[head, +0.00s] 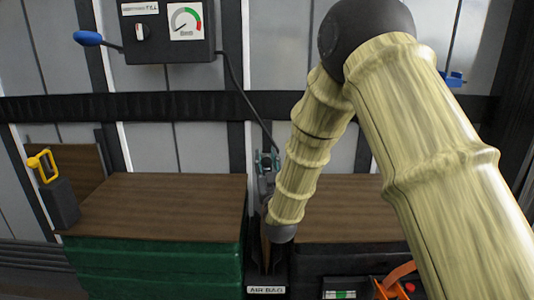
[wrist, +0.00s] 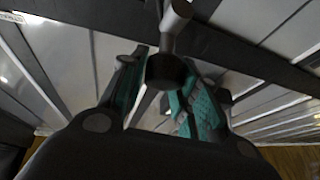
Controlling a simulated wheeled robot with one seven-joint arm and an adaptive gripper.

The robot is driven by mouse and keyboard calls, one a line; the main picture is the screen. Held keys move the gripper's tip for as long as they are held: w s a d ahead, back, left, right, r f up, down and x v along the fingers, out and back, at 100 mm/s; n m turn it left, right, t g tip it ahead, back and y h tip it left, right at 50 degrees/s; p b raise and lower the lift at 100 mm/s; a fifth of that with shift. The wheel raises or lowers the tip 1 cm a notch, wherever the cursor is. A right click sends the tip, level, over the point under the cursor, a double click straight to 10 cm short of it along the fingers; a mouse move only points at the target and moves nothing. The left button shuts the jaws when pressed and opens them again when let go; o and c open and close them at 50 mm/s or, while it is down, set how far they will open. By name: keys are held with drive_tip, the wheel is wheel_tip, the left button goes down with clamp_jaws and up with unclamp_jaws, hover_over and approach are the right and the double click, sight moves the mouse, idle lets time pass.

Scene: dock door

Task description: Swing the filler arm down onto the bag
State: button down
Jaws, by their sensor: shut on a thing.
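The filler arm (head: 240,95) is a thin dark rod or hose that slopes down from the wall-mounted fill box (head: 168,28) to my gripper (head: 267,161). In the wrist view, the teal-padded fingers of my gripper (wrist: 164,82) are closed around a dark round piece (wrist: 167,68), which looks like the filler arm's end. A metal stem rises from it. The bag sits low in the gap between two stacks, above a plate marked AIR BAG (head: 266,290). My arm and the narrow gap hide most of it, and contact with the filler cannot be seen.
Brown-topped green stacks (head: 160,205) stand left of the gap, with another brown top (head: 345,218) to the right. A blue-ended lever (head: 88,39) sticks out from the box. A yellow handle (head: 43,166) is at far left; an orange tool (head: 396,283) is at front right.

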drive_tip(key=shift+s+a+f+b, duration=0.1)
drive_tip(key=shift+s+f+b, duration=0.2)
drive_tip(key=shift+f, duration=0.6)
drive_tip(key=shift+s+f+b, duration=0.25)
drive_tip(key=shift+f, duration=0.65)
drive_tip(key=c, duration=1.1)
unclamp_jaws()
drive_tip(key=shift+s, duration=0.1)
drive_tip(key=v, duration=1.1)
drive_tip(key=shift+s+f, duration=0.15)
drive_tip(key=shift+s, duration=0.2)
